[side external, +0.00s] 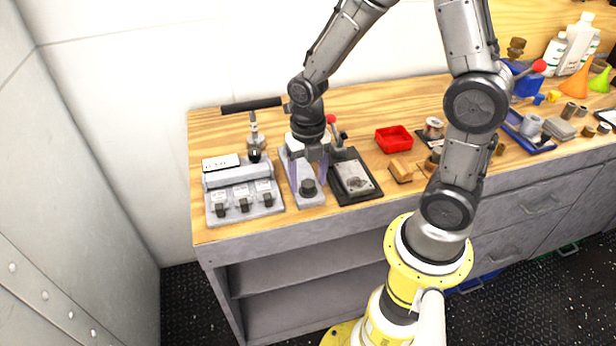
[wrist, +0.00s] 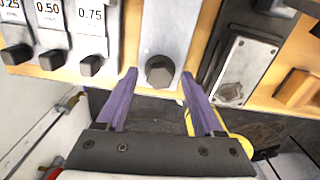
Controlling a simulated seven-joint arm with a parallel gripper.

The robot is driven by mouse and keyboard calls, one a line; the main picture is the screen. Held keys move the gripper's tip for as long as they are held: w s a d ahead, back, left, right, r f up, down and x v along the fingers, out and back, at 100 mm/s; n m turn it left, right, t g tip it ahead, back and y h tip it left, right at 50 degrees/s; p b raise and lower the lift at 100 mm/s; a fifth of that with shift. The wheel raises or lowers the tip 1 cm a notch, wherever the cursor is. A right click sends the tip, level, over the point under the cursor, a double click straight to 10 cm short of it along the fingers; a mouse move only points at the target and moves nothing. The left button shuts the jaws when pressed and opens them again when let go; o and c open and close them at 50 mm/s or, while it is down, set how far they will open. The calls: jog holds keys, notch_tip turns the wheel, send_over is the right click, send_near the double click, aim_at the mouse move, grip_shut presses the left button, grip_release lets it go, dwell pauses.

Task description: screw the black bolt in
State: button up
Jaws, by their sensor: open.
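The black bolt (side external: 308,188) stands head up near the front end of a grey block (side external: 311,201) on the bench. In the wrist view its dark hexagonal head (wrist: 160,71) shows on the grey block (wrist: 171,28). My gripper (side external: 307,174) points down over the block, with its two purple fingers open and empty. In the wrist view the gripper (wrist: 159,74) has one fingertip to each side of the bolt head, with gaps on both sides. I cannot tell whether the fingertips are down at the head's height. The bolt's shank is hidden.
A grey rack with labelled slots and dark knobs (side external: 243,199) stands close on the left. A black tray with a metal plate (side external: 354,178) lies close on the right. A wooden block (side external: 401,172) and a red bin (side external: 394,139) are further right. The bench's front edge is near.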

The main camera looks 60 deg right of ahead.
grip_shut()
dwell(0.5)
